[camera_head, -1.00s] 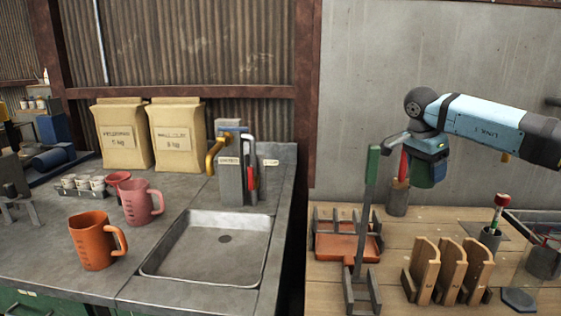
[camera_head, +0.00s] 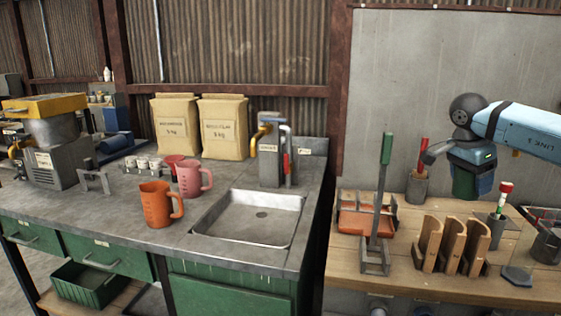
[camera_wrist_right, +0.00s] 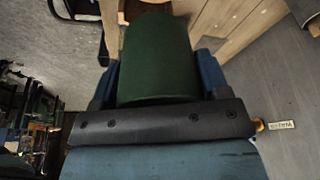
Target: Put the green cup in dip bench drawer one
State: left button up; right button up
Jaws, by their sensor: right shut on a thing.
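My right gripper (camera_head: 468,182) is at the right of the head view, above the back of the wooden table. It is shut on the green cup, which shows as a dark green body (camera_wrist_right: 158,58) between the blue fingers in the right wrist view. The cup's opening is not clear to see. The grey dip bench (camera_head: 160,205) stands at the left with green drawer fronts, a left one (camera_head: 30,236) and one beside it (camera_head: 108,256); both look shut. Their labels are too small to read. My left gripper is not in view.
An orange jug (camera_head: 157,204) and a pink jug (camera_head: 190,178) stand on the bench left of the sink (camera_head: 250,218). A green bin (camera_head: 88,284) sits below the drawers. The wooden table (camera_head: 400,270) holds wooden racks and an upright green-handled tool (camera_head: 385,170).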

jog(key=s+a+f+n+t+y, duration=0.1)
jog(key=s+a+f+n, duration=0.5)
jog(key=a, duration=0.4)
jog(key=s+a+f+n+t+y, duration=0.15)
jog(key=s+a+f+n, duration=0.25)
jog(key=s+a+n, duration=0.5)
pick_arm(q)
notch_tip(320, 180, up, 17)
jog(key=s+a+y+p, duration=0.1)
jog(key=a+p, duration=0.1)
jog(key=p, duration=2.6)
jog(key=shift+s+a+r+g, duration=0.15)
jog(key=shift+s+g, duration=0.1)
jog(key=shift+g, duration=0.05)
pick_arm(e)
notch_tip(320, 180, up, 18)
jog(key=s+n, duration=0.1)
jog(key=shift+s+a+f+y, duration=0.2)
jog(key=shift+s+a+y, duration=0.05)
jog(key=shift+s+y, duration=0.2)
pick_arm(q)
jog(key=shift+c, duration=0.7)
pick_arm(e)
jog(key=shift+w, duration=0.1)
